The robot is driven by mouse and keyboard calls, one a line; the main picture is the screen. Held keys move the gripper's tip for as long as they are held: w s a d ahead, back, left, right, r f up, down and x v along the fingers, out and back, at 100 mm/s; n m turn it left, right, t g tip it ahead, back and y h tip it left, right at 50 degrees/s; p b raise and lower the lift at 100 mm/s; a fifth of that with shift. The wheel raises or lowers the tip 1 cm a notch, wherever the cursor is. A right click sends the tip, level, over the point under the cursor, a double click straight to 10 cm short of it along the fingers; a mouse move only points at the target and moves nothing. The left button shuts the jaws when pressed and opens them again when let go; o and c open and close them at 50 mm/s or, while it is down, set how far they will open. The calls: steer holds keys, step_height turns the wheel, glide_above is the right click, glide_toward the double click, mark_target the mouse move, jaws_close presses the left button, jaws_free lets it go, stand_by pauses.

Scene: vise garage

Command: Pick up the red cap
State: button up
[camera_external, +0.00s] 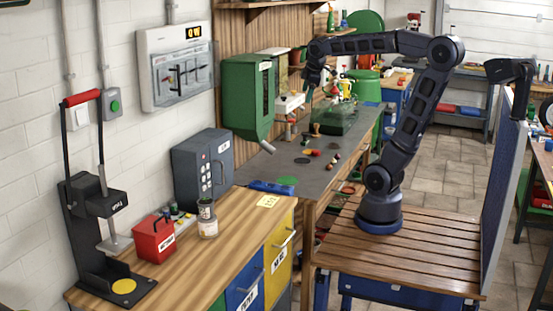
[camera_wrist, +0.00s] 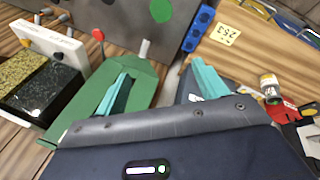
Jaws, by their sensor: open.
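My gripper (camera_external: 312,80) is raised above the back of the grey workbench, close to the green wall cabinet. In the wrist view its two teal fingers (camera_wrist: 160,80) are spread apart with nothing held between them. A small red rounded piece (camera_wrist: 98,34) shows beyond the left finger, by a white box; I cannot tell whether it is the red cap. In the external view a small red piece (camera_external: 315,153) lies on the grey workbench (camera_external: 300,175), too small to identify. The red cap is not clearly identifiable in either view.
The green cabinet (camera_external: 246,95) hangs on the wall, and its green body (camera_wrist: 140,95) lies below my fingers. A white box (camera_external: 288,104) is near it. A wooden cabinet (camera_external: 200,265) in front holds a red box (camera_external: 153,240) and a jar (camera_external: 207,225).

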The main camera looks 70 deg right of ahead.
steer(key=w+d+n+g+h, duration=0.1)
steer(key=w+d+n, duration=0.2)
steer(key=w+d, duration=0.45)
steer(key=n+g+h, duration=0.1)
steer(key=n+g, duration=0.1)
steer(key=n, duration=0.8)
glide_above(316, 151)
steer(key=a, duration=0.3)
steer(key=f, duration=3.9)
steer(key=shift+s+a+f, duration=0.1)
steer(key=shift+a+f, duration=0.1)
steer(key=shift+d+x, duration=0.15)
steer(key=shift+x, duration=1.2)
steer(key=shift+d+x, duration=0.2)
steer(key=shift+x, duration=1.1)
steer(key=shift+s+r, duration=0.15)
steer(key=shift+s, duration=0.05)
steer(key=c, duration=1.1)
steer(key=shift+o, duration=0.2)
